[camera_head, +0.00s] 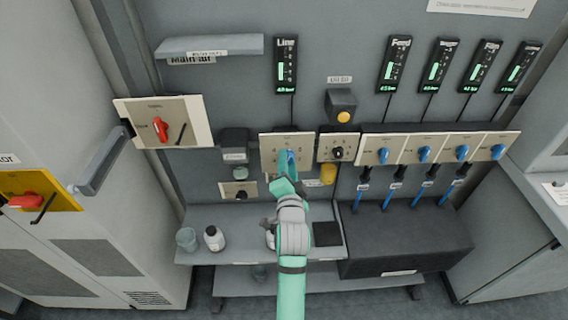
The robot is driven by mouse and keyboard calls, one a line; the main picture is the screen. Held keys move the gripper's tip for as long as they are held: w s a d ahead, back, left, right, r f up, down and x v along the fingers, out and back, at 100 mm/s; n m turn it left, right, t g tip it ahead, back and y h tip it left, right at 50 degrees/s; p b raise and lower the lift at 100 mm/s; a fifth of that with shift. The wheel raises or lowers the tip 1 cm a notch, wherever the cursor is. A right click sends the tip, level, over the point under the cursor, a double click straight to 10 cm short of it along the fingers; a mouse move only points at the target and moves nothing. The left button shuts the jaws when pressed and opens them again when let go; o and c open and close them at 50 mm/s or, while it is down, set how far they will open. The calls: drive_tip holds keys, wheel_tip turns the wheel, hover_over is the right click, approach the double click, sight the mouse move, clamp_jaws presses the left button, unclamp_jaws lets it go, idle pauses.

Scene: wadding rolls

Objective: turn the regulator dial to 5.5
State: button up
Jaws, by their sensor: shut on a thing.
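My gripper (287,170) is at a cream panel (268,143) below the black gauge labelled "Line" (286,65). It is shut on the blue knob (291,156) of that panel. The gripper and wrist hide the lower part of the knob and panel, and I cannot read the dial's setting. The gauge has a lit green bar, but its number is too small to read. A black knob (338,153) sits on its own panel just to the right, apart from my gripper.
A row of blue knobs (424,154) is on panels to the right, under several gauges (394,65). A red switch (160,129) is at the left. A yellow button (343,117) sits above the black knob. A bottle (213,238) and cup (187,239) stand on the shelf below.

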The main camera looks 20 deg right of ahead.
drive_tip(key=shift+w+a+m, duration=0.1)
drive_tip(key=shift+a+m, duration=0.1)
drive_tip(key=shift+m, duration=0.8)
drive_tip(key=o, duration=1)
drive_tip(key=shift+d, duration=0.15)
drive_tip(key=v, duration=1.1)
drive_tip(key=shift+d, duration=0.1)
